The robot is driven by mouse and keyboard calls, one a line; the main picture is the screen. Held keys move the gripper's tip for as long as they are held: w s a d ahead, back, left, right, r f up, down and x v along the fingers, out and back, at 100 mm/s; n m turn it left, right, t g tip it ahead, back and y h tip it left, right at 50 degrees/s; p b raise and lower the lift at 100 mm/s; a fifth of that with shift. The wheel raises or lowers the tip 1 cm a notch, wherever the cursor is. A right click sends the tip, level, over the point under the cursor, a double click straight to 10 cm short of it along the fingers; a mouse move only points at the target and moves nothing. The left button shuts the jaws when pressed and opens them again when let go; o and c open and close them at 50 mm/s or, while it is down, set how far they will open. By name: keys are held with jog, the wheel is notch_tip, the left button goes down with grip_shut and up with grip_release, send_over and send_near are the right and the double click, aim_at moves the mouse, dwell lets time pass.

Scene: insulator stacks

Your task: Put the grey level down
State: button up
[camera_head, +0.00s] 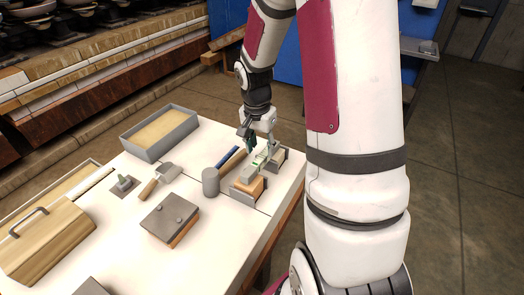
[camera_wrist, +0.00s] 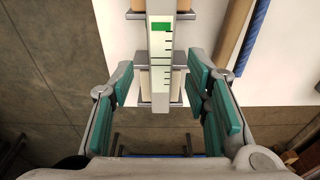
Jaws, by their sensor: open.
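The grey level (camera_wrist: 160,60), a pale bar with a green patch and dark graduation marks, lies lengthwise across two supports in the wrist view. In the head view the level (camera_head: 258,163) rests on a near tan block with grey plates (camera_head: 247,189) and a far one (camera_head: 276,160) near the table's right edge. My gripper (camera_wrist: 160,80) is open, its green pads on either side of the level's near end with visible gaps. In the head view my gripper (camera_head: 256,143) is low over the far support, and my arm partly hides that area.
The white table (camera_head: 120,215) holds a grey tray of tan material (camera_head: 160,132), a grey cylinder (camera_head: 210,182), a trowel (camera_head: 168,173), a plated block (camera_head: 170,218) and a wooden handled box (camera_head: 45,240). A blue bar (camera_wrist: 254,30) and wooden strip lie right of the level in the wrist view.

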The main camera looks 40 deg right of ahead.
aim_at(259, 160)
notch_tip(259, 160, up, 10)
jog(key=a, duration=0.1)
jog(key=s+a+r+n+t, duration=0.1)
jog(key=s+a+r+n, duration=0.5)
jog(key=s+a+r, duration=0.4)
jog(key=s+a+n+t+y, duration=0.1)
jog(key=s+a+n, duration=0.7)
jog(key=s, duration=0.4)
jog(key=shift+s+a+r+t+p, duration=0.15)
jog(key=shift+s+a+t+p, duration=0.05)
jog(key=shift+a+t+p, duration=0.1)
